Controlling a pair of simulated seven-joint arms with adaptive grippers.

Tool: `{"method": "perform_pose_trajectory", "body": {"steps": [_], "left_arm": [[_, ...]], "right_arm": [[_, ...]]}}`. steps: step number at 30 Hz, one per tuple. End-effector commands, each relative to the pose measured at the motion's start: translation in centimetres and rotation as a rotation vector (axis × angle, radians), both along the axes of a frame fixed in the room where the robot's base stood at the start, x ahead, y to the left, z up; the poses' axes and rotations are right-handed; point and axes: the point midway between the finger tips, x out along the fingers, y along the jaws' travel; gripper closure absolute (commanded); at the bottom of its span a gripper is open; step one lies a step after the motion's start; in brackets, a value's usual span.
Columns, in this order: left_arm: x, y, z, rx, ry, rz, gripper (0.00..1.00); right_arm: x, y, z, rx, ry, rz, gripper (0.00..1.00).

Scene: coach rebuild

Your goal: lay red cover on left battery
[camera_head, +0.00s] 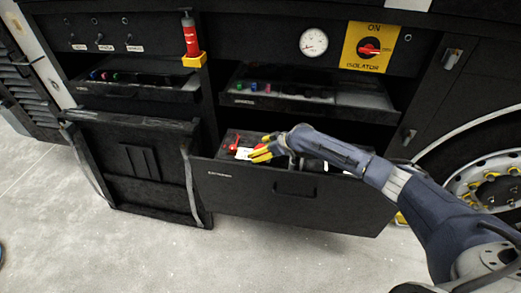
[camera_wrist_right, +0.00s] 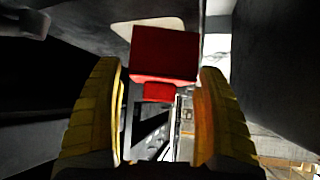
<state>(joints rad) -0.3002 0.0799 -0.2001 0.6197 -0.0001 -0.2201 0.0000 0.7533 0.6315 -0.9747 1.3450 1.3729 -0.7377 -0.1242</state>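A red cover (camera_wrist_right: 164,52) with a small tab shows between the two yellow fingers of my right gripper (camera_wrist_right: 160,85) in the right wrist view. The fingers stand apart, with a gap on the left side of the cover; I see no clear grip on it. In the head view my right gripper (camera_head: 258,153) reaches from the right into the pulled-out drawer (camera_head: 255,190). Another red piece (camera_head: 232,147) lies left of the fingers by a white label (camera_head: 243,154). The batteries are dark and mostly hidden by the drawer front and my arm. My left gripper is out of view.
An upper tray (camera_head: 310,100) with coloured caps sits above the drawer, limiting room overhead. A second tray (camera_head: 135,92) and a lowered panel (camera_head: 140,165) are at the left. A red cylinder in a yellow holder (camera_head: 193,60) and an isolator switch (camera_head: 369,47) are above. The floor in front is clear.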

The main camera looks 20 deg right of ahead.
Motion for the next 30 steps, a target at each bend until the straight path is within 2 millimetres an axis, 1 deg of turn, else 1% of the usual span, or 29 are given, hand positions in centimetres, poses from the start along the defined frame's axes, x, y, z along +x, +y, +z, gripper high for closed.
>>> {"method": "perform_pose_trajectory", "body": {"steps": [4, 7, 11, 24, 30], "left_arm": [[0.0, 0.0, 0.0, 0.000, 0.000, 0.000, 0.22], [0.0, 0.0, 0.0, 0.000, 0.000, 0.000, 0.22], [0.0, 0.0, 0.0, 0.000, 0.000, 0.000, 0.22], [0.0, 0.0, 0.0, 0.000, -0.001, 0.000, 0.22], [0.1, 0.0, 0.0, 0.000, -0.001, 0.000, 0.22]], "right_arm": [[0.0, 0.0, 0.1, 0.000, 0.000, 0.000, 0.26], [0.0, 0.0, 0.5, 0.000, -0.002, 0.000, 0.26], [-0.7, -0.9, 1.2, -0.001, -0.001, 0.000, 0.26], [-4.9, -4.6, 6.1, -0.002, -0.001, -0.001, 0.26], [-6.1, -5.6, 7.6, -0.001, -0.001, 0.001, 0.26]]}}
